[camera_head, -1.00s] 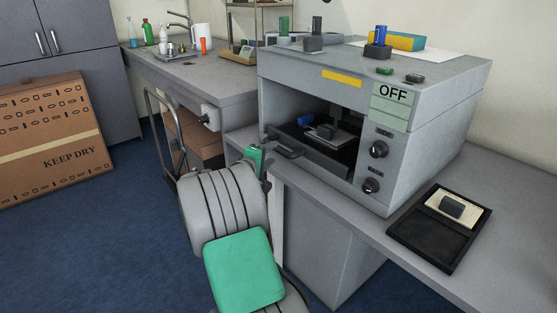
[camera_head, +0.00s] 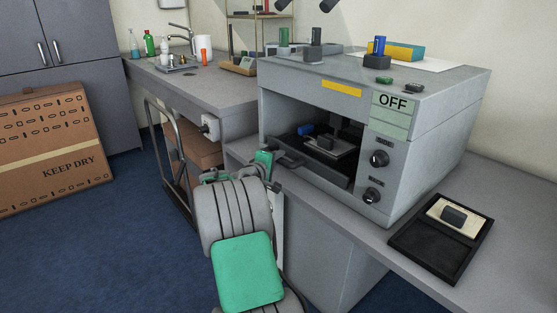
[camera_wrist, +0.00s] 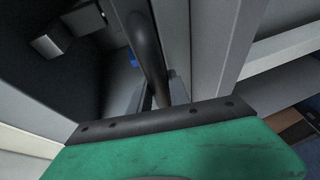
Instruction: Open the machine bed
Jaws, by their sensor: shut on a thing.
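The grey machine (camera_head: 430,105) stands on the bench with its front opening uncovered. Its dark bed (camera_head: 336,171) sits inside, carrying a blue part and a grey block on a pale plate. The bed's dark curved handle (camera_head: 290,162) sticks out at the left front of the opening. My gripper (camera_head: 270,166), with green parts, is at the handle's left end and shut on it. In the wrist view the handle (camera_wrist: 148,50) runs up from behind the green gripper body (camera_wrist: 190,145).
A sign on the machine reads OFF (camera_head: 393,101), above two dark knobs. A black tray (camera_head: 425,252) with a pale plate and dark block lies on the bench at right. A sink bench (camera_head: 215,95) and cardboard box (camera_head: 45,150) stand at left.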

